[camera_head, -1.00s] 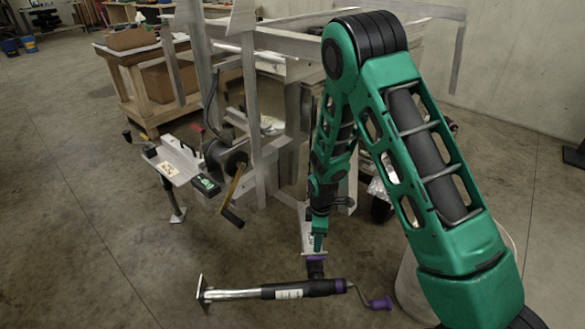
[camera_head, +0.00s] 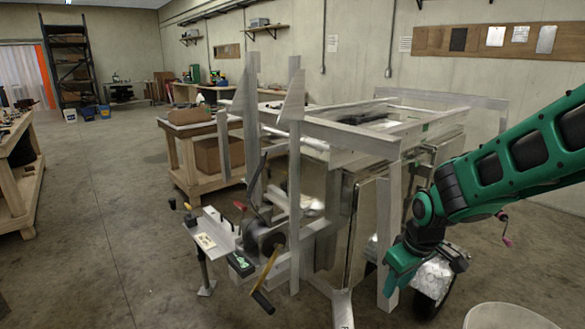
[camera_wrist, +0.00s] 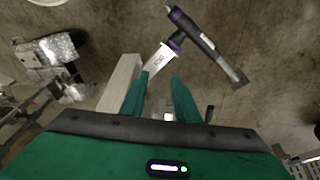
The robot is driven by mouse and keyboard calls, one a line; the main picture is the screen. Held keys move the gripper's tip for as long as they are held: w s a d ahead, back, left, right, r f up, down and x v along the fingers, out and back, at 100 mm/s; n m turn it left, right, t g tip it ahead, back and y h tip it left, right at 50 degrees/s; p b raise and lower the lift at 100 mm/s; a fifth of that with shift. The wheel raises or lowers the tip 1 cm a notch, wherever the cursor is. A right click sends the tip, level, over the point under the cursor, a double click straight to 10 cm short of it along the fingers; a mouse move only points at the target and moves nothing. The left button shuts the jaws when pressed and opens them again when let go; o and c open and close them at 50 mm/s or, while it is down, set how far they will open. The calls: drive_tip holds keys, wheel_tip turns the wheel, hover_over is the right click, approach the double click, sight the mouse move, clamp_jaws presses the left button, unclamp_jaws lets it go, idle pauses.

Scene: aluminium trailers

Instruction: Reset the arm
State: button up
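My green gripper (camera_head: 398,270) hangs low in front of the aluminium trailer (camera_head: 350,135), at the right of the head view. In the wrist view, its two green fingers (camera_wrist: 158,80) are apart, with nothing held between them. The trailer's pale tongue (camera_wrist: 160,60), with a label at its end, lies beyond the fingertips. A dark trailer jack (camera_wrist: 205,42) with purple parts and a metal tube is at the tongue's end. I cannot tell whether they are joined. The jack is out of the head view.
A winch post with a yellow-handled crank (camera_head: 268,272) stands in front of the trailer. A white round container (camera_head: 508,317) is at the lower right. A wooden workbench (camera_head: 190,150) stands behind at the left. The floor at left (camera_head: 100,240) is clear.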

drive_tip(key=s+d+r+m+t, duration=0.2)
drive_tip(key=s+d+r+m, duration=0.25)
drive_tip(key=s+r, duration=0.45)
drive_tip(key=s+d+m+g, duration=0.2)
drive_tip(key=s+d, duration=0.3)
drive_tip(key=s, duration=0.3)
drive_tip(key=s+d+f+m+g, duration=0.1)
drive_tip(key=s+d+m+g, duration=0.2)
drive_tip(key=s, duration=0.6)
drive_tip(key=d+m, duration=0.2)
drive_tip(key=d, duration=0.1)
drive_tip(key=shift+f, duration=0.2)
drive_tip(key=shift+m, duration=0.25)
drive_tip(key=shift+w+f+h, duration=0.25)
drive_tip(key=shift+w+h, duration=0.05)
drive_tip(key=shift+w, duration=0.3)
